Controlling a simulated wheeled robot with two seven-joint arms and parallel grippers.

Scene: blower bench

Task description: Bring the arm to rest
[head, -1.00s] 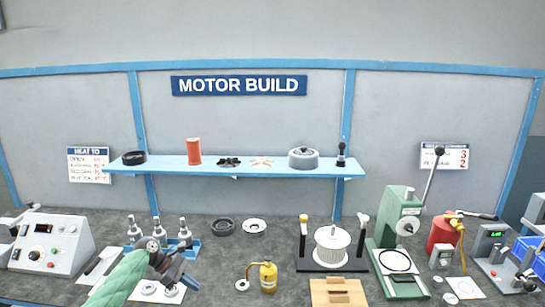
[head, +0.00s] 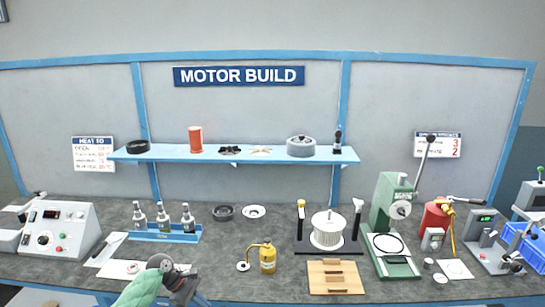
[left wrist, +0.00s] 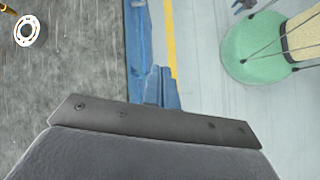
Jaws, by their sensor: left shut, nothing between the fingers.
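My left arm comes in at the bottom left of the head view with a green sleeve. In the left wrist view the dark gripper body fills the bottom, above the bench's blue front edge (left wrist: 137,45) and the pale floor. My right gripper is not in view.
A blue shelf (head: 270,156) stands behind.

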